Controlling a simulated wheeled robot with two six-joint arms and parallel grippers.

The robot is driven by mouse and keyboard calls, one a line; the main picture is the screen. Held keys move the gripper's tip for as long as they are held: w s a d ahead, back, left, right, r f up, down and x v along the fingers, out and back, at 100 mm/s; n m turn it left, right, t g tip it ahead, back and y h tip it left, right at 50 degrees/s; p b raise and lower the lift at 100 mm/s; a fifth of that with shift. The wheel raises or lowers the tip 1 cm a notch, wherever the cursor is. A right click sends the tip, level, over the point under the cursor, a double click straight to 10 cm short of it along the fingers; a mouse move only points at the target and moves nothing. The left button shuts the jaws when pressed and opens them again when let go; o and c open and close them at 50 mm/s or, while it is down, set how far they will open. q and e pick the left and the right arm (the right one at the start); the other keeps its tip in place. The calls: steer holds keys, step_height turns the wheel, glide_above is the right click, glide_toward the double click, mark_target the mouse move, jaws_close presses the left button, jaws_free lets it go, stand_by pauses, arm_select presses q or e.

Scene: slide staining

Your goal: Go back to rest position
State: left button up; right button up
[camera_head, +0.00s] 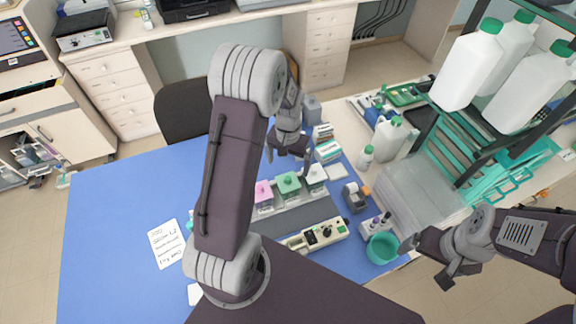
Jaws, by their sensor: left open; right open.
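My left gripper (289,160) is above the blue table behind the staining jars, with its jaws open and empty. My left arm rises through the middle of the view and hides part of the table. My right gripper (444,263) is at the lower right, open and empty, beside the teal bowl (382,248). A pink-lidded jar (263,192), a green-lidded jar (289,184) and a white-lidded jar (316,175) stand in a row in front of my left gripper.
A beige device (325,235) and a tape dispenser (356,197) sit on the blue table (110,235). A handwritten sheet (168,244) lies at left. White jugs (468,65) stand on a rack at right. The left side of the table is mostly clear.

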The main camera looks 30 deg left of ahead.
stand_by(0.5)
arm_select(q)
steer(key=s+d+f+b, duration=0.1)
steer(key=s+d+b, duration=0.2)
steer(key=s, duration=0.3)
steer(key=s+d+f+t+b, duration=0.1)
steer(key=s+d+f+b, duration=0.1)
steer(key=s+d+b, duration=0.2)
steer(key=s+b, duration=0.1)
steer(key=s, duration=0.1)
steer(key=shift+s+d+f+m+b, duration=0.2)
steer(key=shift+s+d+m+b, duration=0.05)
steer(key=shift+s+m+b, duration=0.05)
steer(key=shift+s+r, duration=0.1)
steer(key=shift+s, duration=0.1)
steer(key=shift+w, duration=0.15)
